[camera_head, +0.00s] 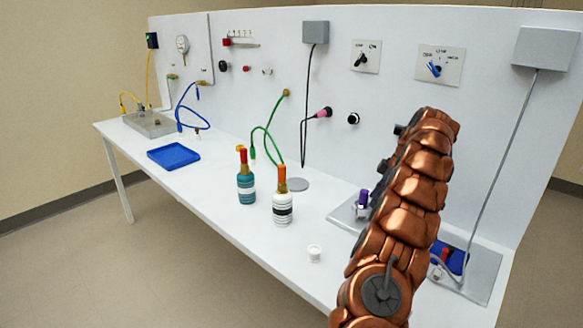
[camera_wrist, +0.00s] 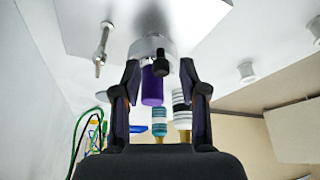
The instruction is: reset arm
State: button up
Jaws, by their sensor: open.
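My gripper (camera_wrist: 161,100) shows in the wrist view with its two dark fingers spread apart and nothing held. A purple knob (camera_wrist: 152,86) on a pale metal fitting (camera_wrist: 152,46) appears between the fingers, with gaps on both sides; how far off it is I cannot tell. The purple knob (camera_head: 363,197) also shows in the head view, just left of my copper-coloured arm, on a grey plate (camera_head: 345,213). My arm rises across the right of the head view and hides part of the bench. I cannot make out my fingers there.
A teal bottle (camera_head: 246,186) and a white striped bottle (camera_head: 283,208) stand mid-bench, near a small white cup (camera_head: 314,253). A blue tray (camera_head: 173,156) lies farther left. Cables hang along the white back panel (camera_head: 262,100). A blue item (camera_head: 456,258) is partly hidden behind my arm.

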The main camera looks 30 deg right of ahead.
notch_tip(320, 180, up, 9)
jog(key=p, duration=0.9)
